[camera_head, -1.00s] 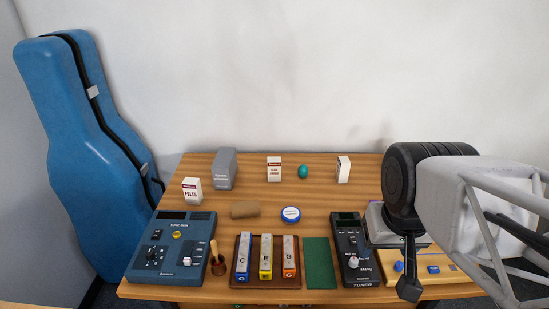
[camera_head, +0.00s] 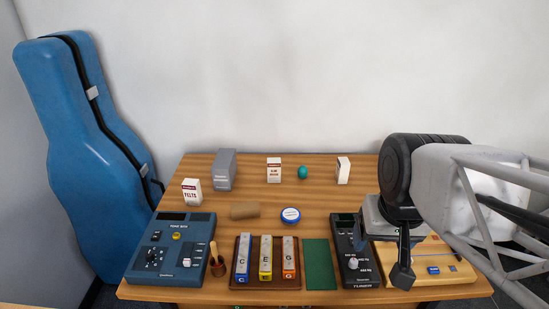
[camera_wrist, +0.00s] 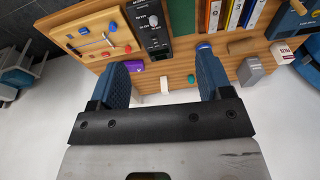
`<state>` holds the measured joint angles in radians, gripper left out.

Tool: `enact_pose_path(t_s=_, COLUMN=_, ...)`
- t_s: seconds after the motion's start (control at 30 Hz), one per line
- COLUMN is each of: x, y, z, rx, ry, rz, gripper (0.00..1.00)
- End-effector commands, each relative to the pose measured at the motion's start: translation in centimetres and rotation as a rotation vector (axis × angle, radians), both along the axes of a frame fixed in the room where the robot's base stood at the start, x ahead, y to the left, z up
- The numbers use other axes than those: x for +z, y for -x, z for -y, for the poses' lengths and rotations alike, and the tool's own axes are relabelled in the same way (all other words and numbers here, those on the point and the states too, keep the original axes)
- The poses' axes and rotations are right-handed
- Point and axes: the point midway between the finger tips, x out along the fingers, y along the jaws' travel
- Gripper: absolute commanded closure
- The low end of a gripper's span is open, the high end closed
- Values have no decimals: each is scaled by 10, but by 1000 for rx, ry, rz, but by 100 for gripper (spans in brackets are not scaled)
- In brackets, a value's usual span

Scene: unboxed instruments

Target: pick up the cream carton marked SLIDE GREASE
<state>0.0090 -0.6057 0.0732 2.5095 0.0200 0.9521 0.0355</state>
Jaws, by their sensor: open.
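A white-cream carton with red print (camera_head: 274,170) stands upright at the back middle of the table in the head view; its small lettering is too blurred to read surely. A second pale carton (camera_head: 343,170) stands to its right, turned so that no marking can be read. The second one seems to show in the wrist view (camera_wrist: 164,85), between and beyond my fingers. My gripper (camera_head: 401,262) is open and empty above the table's front right, well apart from both cartons. Its two spread blue fingers show in the wrist view (camera_wrist: 162,64).
A teal egg (camera_head: 303,172) stands between these cartons. A grey box (camera_head: 224,170) and a FELTS carton (camera_head: 191,192) stand left. Tone box (camera_head: 172,252), chime bars (camera_head: 265,262) and tuner (camera_head: 352,262) line the front.

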Motion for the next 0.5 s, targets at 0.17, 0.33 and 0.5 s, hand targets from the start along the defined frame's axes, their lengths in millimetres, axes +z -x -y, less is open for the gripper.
enact_pose_path(t_s=0.17, x=3, y=-25, z=-7, rx=-52, ry=-54, rz=-40, gripper=28)
enact_pose_path(t_s=0.33, x=7, y=-56, z=-16, rx=-121, ry=-124, rz=-89, gripper=28)
enact_pose_path(t_s=0.5, x=9, y=-89, z=-25, rx=-192, ry=-195, rz=-140, gripper=28)
